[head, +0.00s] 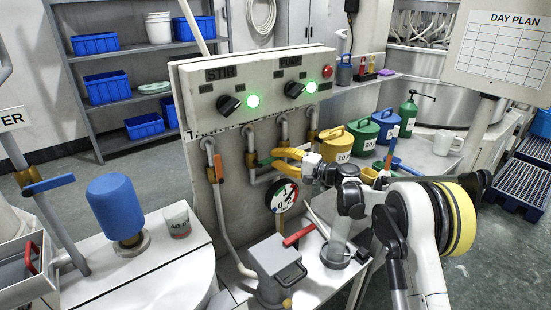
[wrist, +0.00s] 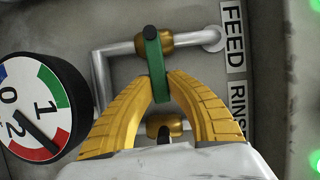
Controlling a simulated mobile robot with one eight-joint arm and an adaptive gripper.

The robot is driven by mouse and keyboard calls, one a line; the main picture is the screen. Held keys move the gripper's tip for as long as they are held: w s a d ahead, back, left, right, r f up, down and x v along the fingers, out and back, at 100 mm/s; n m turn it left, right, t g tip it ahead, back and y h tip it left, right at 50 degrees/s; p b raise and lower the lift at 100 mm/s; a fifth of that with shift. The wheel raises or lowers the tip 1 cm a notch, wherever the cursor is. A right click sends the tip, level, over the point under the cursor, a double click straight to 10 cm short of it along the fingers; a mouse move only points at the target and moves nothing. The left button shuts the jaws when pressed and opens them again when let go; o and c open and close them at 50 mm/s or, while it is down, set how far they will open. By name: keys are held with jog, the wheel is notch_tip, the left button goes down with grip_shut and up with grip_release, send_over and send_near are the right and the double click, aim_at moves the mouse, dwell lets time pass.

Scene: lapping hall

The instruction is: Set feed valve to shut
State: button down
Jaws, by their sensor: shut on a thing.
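The feed valve lever (wrist: 154,62) is a flat green bar with a dark pivot, on a brass valve body beside the FEED label (wrist: 233,35). In the wrist view it lies across the short pipe run that enters the panel by that label. In the head view a small green part of the lever (head: 263,162) shows at the panel front. My gripper (wrist: 160,88) has its yellow fingers closed on the free end of the lever, one on each side. In the head view my gripper (head: 279,157) reaches the panel from the right and hides part of the valve.
A pressure dial (head: 284,195) sits just below the gripper. A second brass valve (wrist: 165,127) by the RINSE label is partly hidden behind my gripper. An orange-handled valve (head: 218,166) stands left. A red lever (head: 299,236) sticks out below. Coloured cans (head: 335,142) stand right.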

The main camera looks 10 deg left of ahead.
jog(key=shift+f, duration=0.15)
dwell(0.4)
jog(key=c, duration=1.3)
grip_release()
jog(key=shift+a, duration=0.15)
jog(key=v, duration=1.2)
